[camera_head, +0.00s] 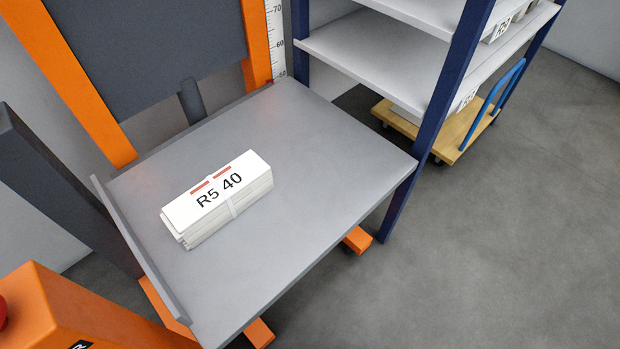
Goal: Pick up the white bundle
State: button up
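The white bundle (218,199) lies flat on the grey platform (290,225), left of its middle. It is a stack of white paper with a pale strap around it. Its top sheet reads "R5 40" and has two red bars. Nothing touches the bundle apart from the platform under it. My gripper is not in this view.
The platform has a raised lip (140,250) on its left edge and orange posts (75,80) behind. A shelf rack with a blue upright (440,100) stands right of it. A wooden cart (445,148) holds another bundle. The right part of the platform is bare.

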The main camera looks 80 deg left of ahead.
aim_at(196, 215)
jog(key=i, duration=0.5)
jog(key=u, duration=3.15)
jog(key=i, duration=0.5)
jog(key=z, duration=0.05)
